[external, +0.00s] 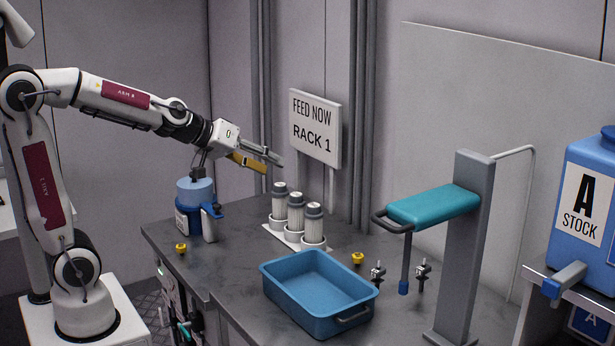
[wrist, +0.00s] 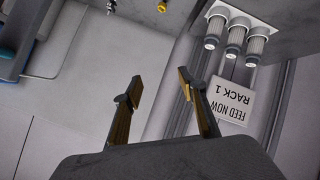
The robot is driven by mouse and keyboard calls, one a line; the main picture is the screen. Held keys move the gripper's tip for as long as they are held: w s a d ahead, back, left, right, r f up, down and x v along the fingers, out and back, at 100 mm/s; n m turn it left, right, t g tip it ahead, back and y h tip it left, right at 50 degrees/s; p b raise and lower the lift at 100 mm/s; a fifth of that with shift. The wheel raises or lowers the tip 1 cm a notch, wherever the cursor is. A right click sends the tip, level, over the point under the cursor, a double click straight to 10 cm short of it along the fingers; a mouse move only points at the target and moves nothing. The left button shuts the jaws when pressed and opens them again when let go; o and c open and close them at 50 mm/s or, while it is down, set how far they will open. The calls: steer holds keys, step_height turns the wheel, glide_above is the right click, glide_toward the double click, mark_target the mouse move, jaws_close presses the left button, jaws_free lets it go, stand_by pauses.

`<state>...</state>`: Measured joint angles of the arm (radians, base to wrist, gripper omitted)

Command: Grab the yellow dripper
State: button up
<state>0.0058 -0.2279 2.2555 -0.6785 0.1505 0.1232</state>
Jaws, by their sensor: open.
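Two small yellow pieces that could be the dripper stand on the grey bench in the external view. One yellow piece (external: 181,248) is at the left front edge, and another yellow piece (external: 357,258) is right of the white bottles. My gripper (external: 274,165) is open and empty, high above the bench and beyond the bottles' top left. Its two fingers (wrist: 160,78) are spread in the wrist view, apart from any object.
A rack of white bottles (external: 295,218) stands beneath a sign (external: 315,130). A blue bin (external: 318,318) is in front. Two small dark fittings (external: 378,273) stand near the right yellow piece. A grey post (external: 465,250) carries a teal pad. A blue-topped container (external: 195,192) is at left.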

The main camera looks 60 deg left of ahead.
steer(key=w+a+f+n+g+y, duration=0.1)
steer(key=w+a+f+n+y, duration=0.45)
steer(key=a, duration=0.35)
steer(key=w+a+f+n+g+y, duration=0.1)
steer(key=w+a+f+n+y, duration=0.35)
steer(key=w+a, duration=0.35)
steer(key=n+g+y, duration=0.3)
steer(key=n+g, duration=0.5)
steer(key=g, duration=0.8)
glide_toward(182, 250)
steer(key=shift+s+a+r, duration=0.1)
steer(key=shift+a+r, duration=0.25)
steer(key=shift+a, duration=0.25)
steer(key=shift+a+r, duration=0.35)
steer(key=shift+a, duration=0.25)
steer(key=shift+a+f, duration=0.25)
steer(key=shift+a, duration=0.2)
